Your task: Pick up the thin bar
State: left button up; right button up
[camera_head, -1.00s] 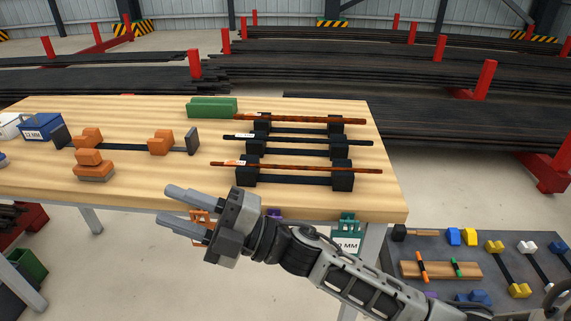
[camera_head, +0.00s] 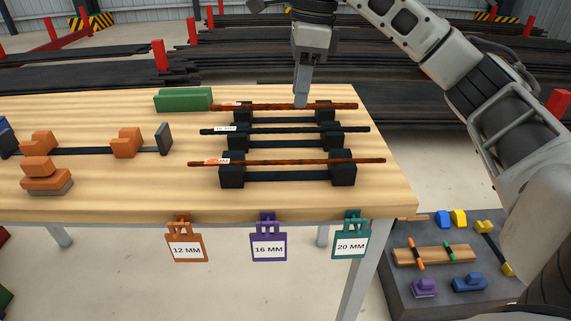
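Three bars lie left to right across three black holders on the wooden table: a rusty back bar (camera_head: 240,107), a dark middle bar (camera_head: 350,129) and a rusty front bar (camera_head: 300,162). Each bears a small label near its left end, too small to read surely. Which one is the thin bar I cannot tell for sure. My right gripper (camera_head: 302,101) points down at the back bar, right of its middle, with the fingertips overlapping that bar in the picture. The fingers show edge-on, so their gap and any contact are hidden. My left gripper is out of view.
Tags marked 12 MM (camera_head: 187,248), 16 MM (camera_head: 268,249) and 20 MM (camera_head: 351,246) hang on the table's front edge. A green block (camera_head: 183,99) stands near the back bar's left end. Orange clamps (camera_head: 126,143) stand at left. A grey side table (camera_head: 400,291) holds small parts.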

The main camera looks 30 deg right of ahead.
aim_at(288, 162)
jog(key=f, duration=0.4)
jog(key=a+f, duration=0.1)
jog(key=f, duration=0.4)
jog(key=w+f, duration=0.1)
jog(key=f, duration=0.3)
jog(key=shift+a+f, duration=0.2)
jog(key=shift+a, duration=0.05)
grip_shut()
